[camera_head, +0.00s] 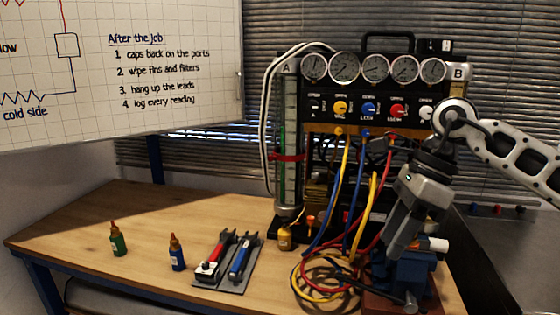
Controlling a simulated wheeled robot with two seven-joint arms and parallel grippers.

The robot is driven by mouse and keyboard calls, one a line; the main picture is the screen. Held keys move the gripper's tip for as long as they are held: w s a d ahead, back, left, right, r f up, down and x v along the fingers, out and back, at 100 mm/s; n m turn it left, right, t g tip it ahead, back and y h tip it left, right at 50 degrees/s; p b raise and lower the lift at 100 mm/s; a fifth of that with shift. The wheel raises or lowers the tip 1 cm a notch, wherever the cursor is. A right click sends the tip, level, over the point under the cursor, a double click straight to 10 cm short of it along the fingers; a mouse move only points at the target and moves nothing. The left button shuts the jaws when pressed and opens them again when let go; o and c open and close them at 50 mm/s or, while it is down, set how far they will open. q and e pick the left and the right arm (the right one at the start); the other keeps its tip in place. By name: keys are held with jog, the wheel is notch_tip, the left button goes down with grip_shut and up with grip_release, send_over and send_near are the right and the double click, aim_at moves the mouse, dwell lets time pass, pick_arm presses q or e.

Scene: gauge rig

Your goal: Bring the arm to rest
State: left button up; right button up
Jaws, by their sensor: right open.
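My right arm (510,150) comes in from the right, pale with dark joints. Its grey gripper (396,248) points down and slightly left, in front of the lower right of the gauge rig and just above a blue vise-like block (412,270). The jaws are open; I see nothing held between them, though the tips are dark and partly hard to make out. Whether the tips touch the block I cannot tell. My left gripper is not in view.
The gauge rig (372,96) stands at the back. Yellow, blue and red hoses (325,285) coil in front of it, left of the gripper. A tool tray (236,281), a green bottle (118,243) and a blue bottle (177,256) stand left. The table's (70,230) left side is clear.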

jog(key=s+a+f+m+y, duration=0.25)
jog(key=a+m+y, duration=0.25)
jog(key=a+y, duration=0.4)
jog(key=s+a+f+m+y, duration=0.2)
jog(key=s+a+m+y, duration=0.4)
jog(key=a, duration=0.5)
jog(key=w+d+f+m+t+h, duration=0.2)
jog(key=d+f+m+t+h, duration=0.3)
jog(key=m+t, duration=0.6)
jog(key=w+d+f+m+t+h, duration=0.3)
jog(key=f+m+t, duration=0.4)
jog(key=m, duration=0.7)
jog(key=s+d+f+m+g+h, duration=0.3)
jog(key=s+f+m, duration=0.3)
jog(key=f, duration=0.3)
jog(key=s+d+f+m+g+h, duration=0.3)
jog(key=s+d+f+m+h, duration=0.2)
jog(key=s+f, duration=0.4)
jog(key=shift+s+d+f+m+g+h, duration=0.3)
jog(key=shift+d+f+m+g, duration=0.15)
jog(key=shift+f+m, duration=0.45)
jog(key=shift+r, duration=0.15)
